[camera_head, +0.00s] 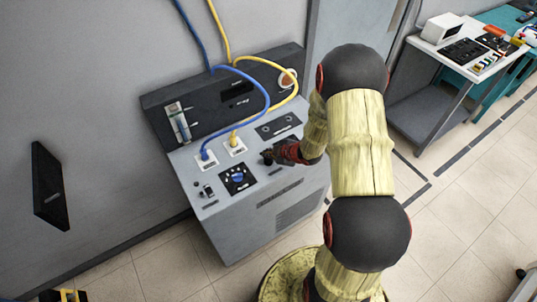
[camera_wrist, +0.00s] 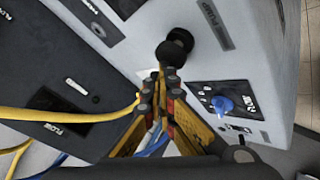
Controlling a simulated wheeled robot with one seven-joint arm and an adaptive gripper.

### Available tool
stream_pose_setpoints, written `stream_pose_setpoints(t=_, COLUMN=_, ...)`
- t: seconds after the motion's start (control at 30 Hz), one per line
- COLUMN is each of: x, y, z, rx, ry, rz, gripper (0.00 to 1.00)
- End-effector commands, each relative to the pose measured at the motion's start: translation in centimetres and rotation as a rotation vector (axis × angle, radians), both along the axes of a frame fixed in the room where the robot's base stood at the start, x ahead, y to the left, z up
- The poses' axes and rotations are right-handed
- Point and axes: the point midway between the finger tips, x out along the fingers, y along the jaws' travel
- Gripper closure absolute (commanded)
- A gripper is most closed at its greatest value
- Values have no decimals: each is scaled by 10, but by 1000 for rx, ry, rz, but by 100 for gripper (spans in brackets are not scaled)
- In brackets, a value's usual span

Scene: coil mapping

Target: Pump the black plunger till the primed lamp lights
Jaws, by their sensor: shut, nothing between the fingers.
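The black plunger (camera_wrist: 176,47) is a round black knob standing out of the grey console's sloped top, beside a dark label strip that seems to read PUMP. In the head view the plunger (camera_head: 267,156) is a small dark knob at the tip of my gripper (camera_head: 277,154). In the wrist view my gripper (camera_wrist: 160,88) is shut and empty, its fingertips just short of the knob. I cannot tell whether they touch it. I cannot pick out a primed lamp or tell if one is lit.
A blue dial (camera_head: 238,178) on a black plate sits left of the plunger. A yellow hose (camera_head: 273,64) and a blue hose (camera_head: 256,110) plug into the console (camera_head: 225,225). A flow tube (camera_head: 178,121) and round gauge (camera_head: 288,78) are behind. A side table (camera_head: 438,50) stands right.

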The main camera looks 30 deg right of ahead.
Motion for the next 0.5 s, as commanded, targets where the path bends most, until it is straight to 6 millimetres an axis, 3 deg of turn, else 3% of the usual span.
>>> stream_pose_setpoints(t=0.5, x=0, y=0, z=-7, rx=0, ry=2, rz=-1, gripper=100)
